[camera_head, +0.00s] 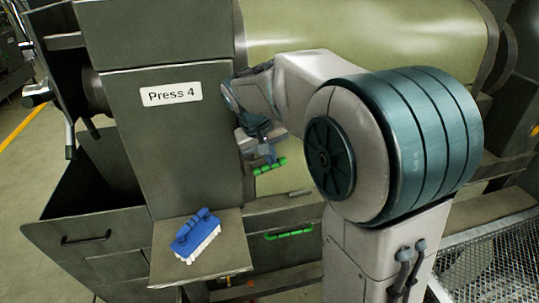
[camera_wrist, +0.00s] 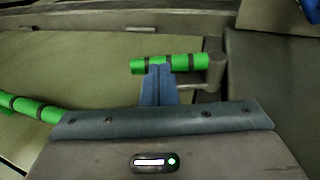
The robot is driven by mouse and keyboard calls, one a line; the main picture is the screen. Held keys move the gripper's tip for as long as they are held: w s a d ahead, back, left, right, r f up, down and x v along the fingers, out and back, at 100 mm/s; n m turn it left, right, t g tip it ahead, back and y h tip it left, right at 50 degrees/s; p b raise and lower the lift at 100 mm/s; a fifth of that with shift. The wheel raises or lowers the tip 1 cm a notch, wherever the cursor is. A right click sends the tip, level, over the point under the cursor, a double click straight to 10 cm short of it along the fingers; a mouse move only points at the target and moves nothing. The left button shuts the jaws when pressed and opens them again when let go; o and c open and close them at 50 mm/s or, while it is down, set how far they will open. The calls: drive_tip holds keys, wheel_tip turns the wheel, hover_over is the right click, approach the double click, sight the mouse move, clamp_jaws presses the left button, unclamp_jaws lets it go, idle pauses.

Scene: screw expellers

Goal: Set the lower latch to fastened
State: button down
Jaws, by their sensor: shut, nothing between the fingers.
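A latch handle with a green, dark-banded grip (camera_wrist: 195,63) is straight ahead in the wrist view, joined to a grey pivot (camera_wrist: 216,66). It also shows in the head view (camera_head: 270,166). My gripper (camera_wrist: 159,68) is shut and empty, its blue fingertips overlapping this grip; whether they touch it is unclear. In the head view my gripper (camera_head: 267,153) is just above the same grip. A second green handle (camera_head: 289,233) lies lower on the press. Another green grip (camera_wrist: 30,108) shows at the wrist view's left; I cannot tell which latch it belongs to.
The grey press body bears a "Press 4" label (camera_head: 171,94). A blue brush (camera_head: 197,234) lies on a small shelf (camera_head: 226,257) to the left below my gripper. A pale green cylinder (camera_head: 370,30) runs above. Mesh (camera_head: 490,260) is at lower right.

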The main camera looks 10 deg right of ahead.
drive_tip(key=shift+d+f+b, duration=0.55)
drive_tip(key=shift+f+b, duration=0.15)
drive_tip(key=shift+r, duration=0.1)
drive_tip(key=shift+r+p, duration=0.3)
wheel_tip(320, 180, up, 13)
drive_tip(key=s+p, duration=0.1)
drive_tip(key=s, duration=0.2)
drive_tip(key=s+a+f+t+y, duration=0.1)
drive_tip(key=s+f+y, duration=0.2)
drive_tip(key=s+f, duration=1.2)
drive_tip(key=s, duration=0.4)
drive_tip(key=shift+s+f+y, duration=0.25)
drive_tip(key=shift+f+y, duration=0.05)
drive_tip(key=shift+f, duration=0.1)
